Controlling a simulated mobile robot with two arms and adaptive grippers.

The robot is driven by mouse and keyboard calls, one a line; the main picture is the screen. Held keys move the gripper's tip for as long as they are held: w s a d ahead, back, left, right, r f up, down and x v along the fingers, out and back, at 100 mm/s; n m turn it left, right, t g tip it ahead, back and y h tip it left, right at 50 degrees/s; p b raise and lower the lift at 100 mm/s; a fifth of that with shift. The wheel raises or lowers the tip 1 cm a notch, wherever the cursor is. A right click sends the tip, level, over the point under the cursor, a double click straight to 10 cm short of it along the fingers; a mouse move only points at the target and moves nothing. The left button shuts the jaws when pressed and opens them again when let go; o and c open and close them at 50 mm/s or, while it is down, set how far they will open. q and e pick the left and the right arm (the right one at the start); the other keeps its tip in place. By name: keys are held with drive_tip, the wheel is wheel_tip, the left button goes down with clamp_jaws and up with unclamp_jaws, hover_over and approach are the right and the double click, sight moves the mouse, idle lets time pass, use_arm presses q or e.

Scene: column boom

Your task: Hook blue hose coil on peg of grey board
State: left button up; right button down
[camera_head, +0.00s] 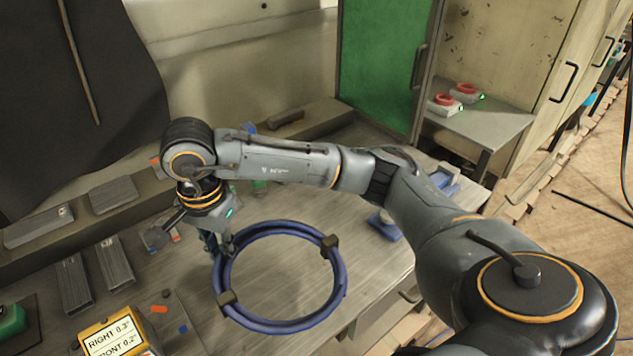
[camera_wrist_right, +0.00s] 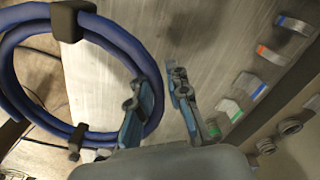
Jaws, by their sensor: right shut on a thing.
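The blue hose coil (camera_head: 290,325) is a ring with dark brown ties, over the worktable in the head view. It also shows at the left of the right wrist view (camera_wrist_right: 112,38). My right gripper (camera_head: 217,245) points down and is shut on the left upper side of the coil. In the right wrist view its fingers (camera_wrist_right: 160,82) stand at the coil's right side, with the hose passing by the left finger. I cannot tell whether the coil touches the table. I cannot make out a grey board with a peg. My left gripper is not in view.
A dark sheet (camera_head: 80,90) hangs at upper left. A green door (camera_head: 380,60) and a side table (camera_head: 490,125) with red-topped devices (camera_head: 445,103) stand behind.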

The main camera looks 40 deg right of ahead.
drive_tip(key=w+a+r+m, duration=0.1)
drive_tip(key=w+a+m, duration=0.1)
drive_tip(key=m, duration=0.2)
drive_tip(key=m+p, duration=0.3)
drive_tip(key=p, duration=0.1)
hover_over(257, 243)
drive_tip(key=a, duration=0.1)
drive_tip(key=f, duration=0.7)
drive_tip(key=shift+s+a+f, duration=0.1)
drive_tip(key=shift+s+f, duration=0.1)
drive_tip(key=shift+f, duration=0.2)
drive_tip(key=shift+w+d+f, duration=0.15)
drive_tip(key=shift+d+f, duration=0.15)
drive_tip(key=shift+f, duration=0.2)
drive_tip(key=f+p, duration=0.2)
drive_tip(key=shift+w+d+f, duration=0.1)
drive_tip(key=shift+d+f, duration=0.2)
drive_tip(key=shift+f, duration=0.35)
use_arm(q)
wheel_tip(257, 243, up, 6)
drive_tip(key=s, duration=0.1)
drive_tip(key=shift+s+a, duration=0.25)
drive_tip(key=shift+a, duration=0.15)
